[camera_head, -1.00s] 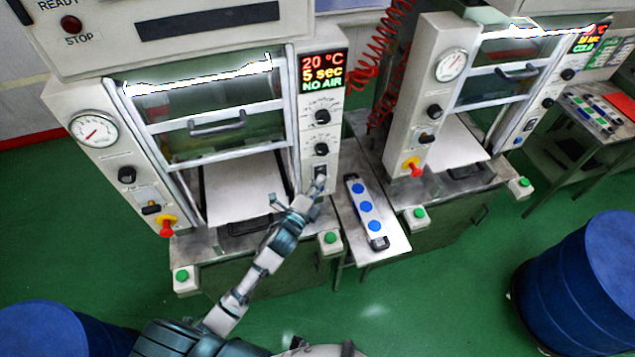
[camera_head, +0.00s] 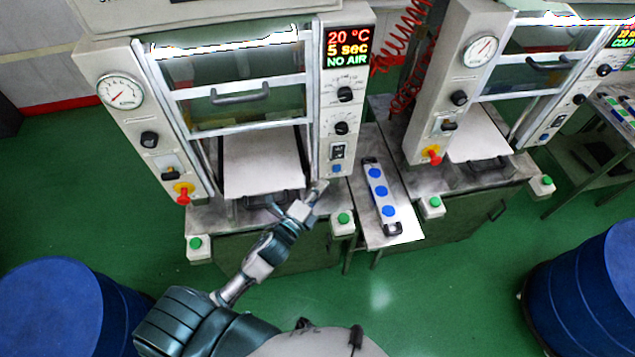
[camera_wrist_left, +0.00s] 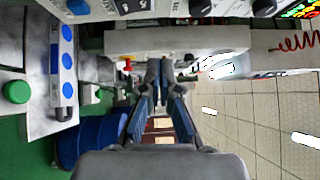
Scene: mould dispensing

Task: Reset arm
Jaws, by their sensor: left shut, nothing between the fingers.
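My left gripper (camera_head: 319,188) is in front of the left machine (camera_head: 187,100), just below the lower end of its right-hand control panel (camera_head: 342,110). Its fingers are shut and empty, and they also show in the left wrist view (camera_wrist_left: 163,72). A small gap seems to lie between the fingertips and the panel, though contact is hard to judge. The panel's display (camera_head: 347,47) reads 20 °C, 5 sec, NO AIR. My right gripper is not in view.
A mould with several blue discs (camera_head: 382,190) lies on the small table (camera_head: 400,239) right of the left machine. Green buttons (camera_head: 343,218) stand at the machine's front corners. A second machine (camera_head: 440,115) is at the right. Blue drums (camera_head: 60,300) and (camera_head: 590,275) flank open green floor.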

